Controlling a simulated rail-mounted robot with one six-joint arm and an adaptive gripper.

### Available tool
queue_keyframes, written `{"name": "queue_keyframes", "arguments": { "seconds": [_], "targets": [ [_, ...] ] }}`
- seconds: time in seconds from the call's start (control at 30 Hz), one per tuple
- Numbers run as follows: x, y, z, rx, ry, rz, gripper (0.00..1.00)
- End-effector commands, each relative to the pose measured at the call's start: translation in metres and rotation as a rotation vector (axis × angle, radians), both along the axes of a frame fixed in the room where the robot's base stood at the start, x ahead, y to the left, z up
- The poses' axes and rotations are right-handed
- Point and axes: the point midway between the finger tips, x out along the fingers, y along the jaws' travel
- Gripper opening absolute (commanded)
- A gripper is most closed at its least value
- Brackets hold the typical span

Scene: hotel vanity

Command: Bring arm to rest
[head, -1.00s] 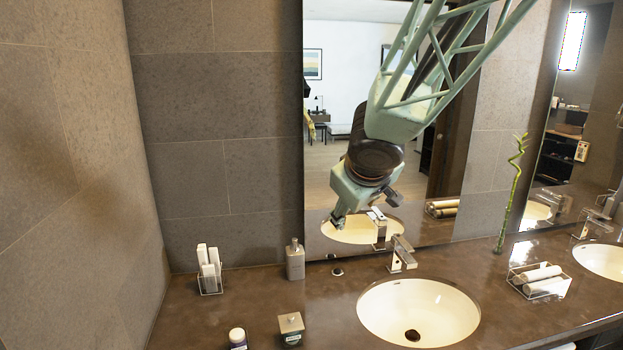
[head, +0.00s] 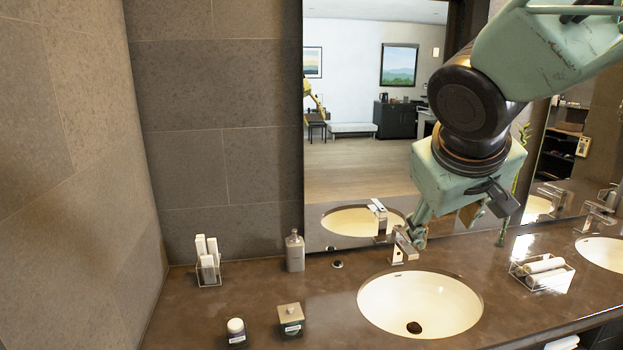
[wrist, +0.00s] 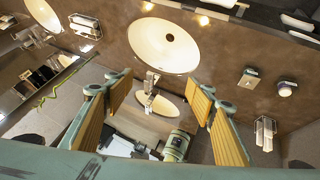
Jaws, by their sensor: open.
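My gripper (head: 462,222) hangs in the air above the vanity in the head view, in front of the mirror and over the faucet and near sink. In the wrist view its two fingers (wrist: 158,118), with yellow-tan pads, stand wide apart with nothing between them. The near sink (head: 420,303) lies below; it also shows in the wrist view (wrist: 164,46). The chrome faucet (head: 404,245) stands behind the sink, partly overlapped by my gripper in the head view.
A soap bottle (head: 295,251), a clear holder with white items (head: 208,268), a square box (head: 291,318) and a small jar (head: 236,331) stand left of the sink. A rack of rolled towels (head: 543,272) and a bamboo stalk stand right. The counter's left part has free room.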

Motion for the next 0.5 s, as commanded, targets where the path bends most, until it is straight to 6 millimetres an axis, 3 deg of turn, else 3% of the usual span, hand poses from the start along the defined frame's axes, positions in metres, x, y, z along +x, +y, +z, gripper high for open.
{"name": "queue_keyframes", "arguments": {
  "seconds": [0.23, 0.5],
  "targets": [
    [-0.061, -0.012, -0.012, 0.049, 0.044, -0.070, 0.50],
    [-0.127, -0.012, -0.029, 0.118, 0.100, -0.125, 0.50]
  ]
}}
